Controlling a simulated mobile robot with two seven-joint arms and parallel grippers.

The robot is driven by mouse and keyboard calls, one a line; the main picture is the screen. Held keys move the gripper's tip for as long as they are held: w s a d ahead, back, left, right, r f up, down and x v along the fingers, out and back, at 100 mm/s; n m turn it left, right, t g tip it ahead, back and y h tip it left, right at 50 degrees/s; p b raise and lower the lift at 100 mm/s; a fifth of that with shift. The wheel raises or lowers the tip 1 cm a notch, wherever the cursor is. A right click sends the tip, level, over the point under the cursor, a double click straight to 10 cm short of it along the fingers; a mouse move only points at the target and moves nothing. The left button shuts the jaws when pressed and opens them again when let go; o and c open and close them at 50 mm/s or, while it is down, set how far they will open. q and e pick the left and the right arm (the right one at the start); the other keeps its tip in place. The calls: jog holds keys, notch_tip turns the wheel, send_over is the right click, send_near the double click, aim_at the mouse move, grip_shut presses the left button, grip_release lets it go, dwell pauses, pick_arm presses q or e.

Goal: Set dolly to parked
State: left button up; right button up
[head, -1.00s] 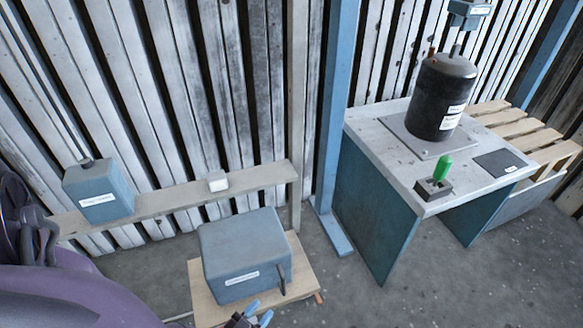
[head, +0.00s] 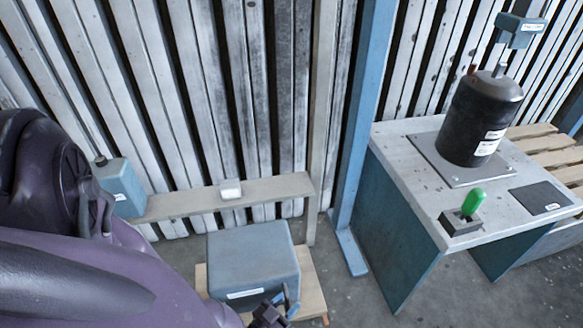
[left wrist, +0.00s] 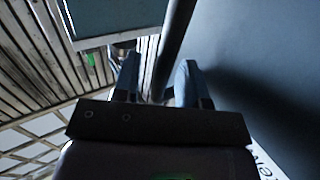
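A blue-grey box (head: 252,258) with a white label sits on a pale wooden board (head: 313,283) low on the floor; I take this to be the dolly, but its label is too small to read. My left gripper (head: 284,300) is at the box's front right corner and hides the small dark lever there. In the left wrist view, my left gripper (left wrist: 157,78) has its two blue fingers apart. A dark bar (left wrist: 176,40), probably that lever, runs between them beside the box's face (left wrist: 255,70). Contact cannot be told. My right gripper is not in view.
A ledge (head: 275,188) behind carries a small white block (head: 230,189) and a blue labelled box (head: 125,190). A blue post (head: 362,130) stands right of the board. A workbench (head: 405,150) holds a black tank (head: 480,120) and a green-handled switch (head: 473,203).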

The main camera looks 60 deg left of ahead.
pick_arm(q)
grip_shut()
jog(key=shift+s, duration=0.15)
